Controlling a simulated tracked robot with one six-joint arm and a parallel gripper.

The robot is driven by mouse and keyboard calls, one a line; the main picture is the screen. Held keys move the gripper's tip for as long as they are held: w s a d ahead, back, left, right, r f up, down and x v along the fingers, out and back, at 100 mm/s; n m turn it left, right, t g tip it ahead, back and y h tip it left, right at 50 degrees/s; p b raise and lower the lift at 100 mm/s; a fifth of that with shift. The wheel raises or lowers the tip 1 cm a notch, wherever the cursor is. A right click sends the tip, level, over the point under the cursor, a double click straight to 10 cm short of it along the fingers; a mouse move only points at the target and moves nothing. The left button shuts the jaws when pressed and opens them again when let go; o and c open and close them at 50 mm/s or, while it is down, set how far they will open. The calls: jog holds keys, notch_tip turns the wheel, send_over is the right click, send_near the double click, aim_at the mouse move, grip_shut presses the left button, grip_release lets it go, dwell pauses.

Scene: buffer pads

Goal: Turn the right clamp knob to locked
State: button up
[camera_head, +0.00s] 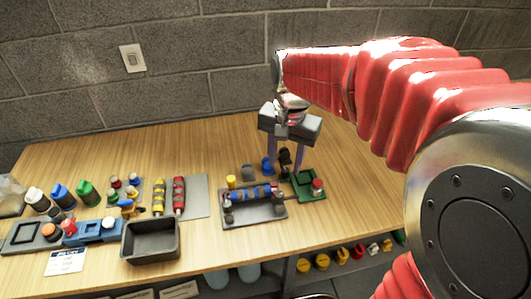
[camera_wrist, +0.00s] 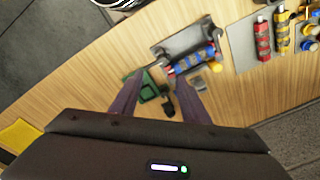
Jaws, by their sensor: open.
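My gripper (camera_head: 285,162) is open and empty, fingers pointing down, above and behind the right end of the tray. In the wrist view its fingers (camera_wrist: 155,77) stand apart, with the green tray's edge and dark parts between them.
A green tray (camera_head: 305,193) with a red-topped knob (camera_head: 317,184) lies right of the fixture. Blue and black small parts stand behind it. An empty dark bin (camera_head: 150,256), two banded rollers (camera_head: 179,195) and several bottles fill the left. The table's right side is clear.

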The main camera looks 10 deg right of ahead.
aim_at(279, 193)
jog(key=shift+m+g, duration=0.5)
jog(key=shift+m, duration=0.3)
jog(key=w+f, duration=0.2)
jog(key=w, duration=0.1)
jog(key=shift+w+f, duration=0.1)
jog(key=shift+f, duration=0.25)
jog(key=shift+f, duration=0.1)
notch_tip(279, 193, down, 14)
jog(key=shift+r, duration=0.2)
jog(key=c, duration=1.1)
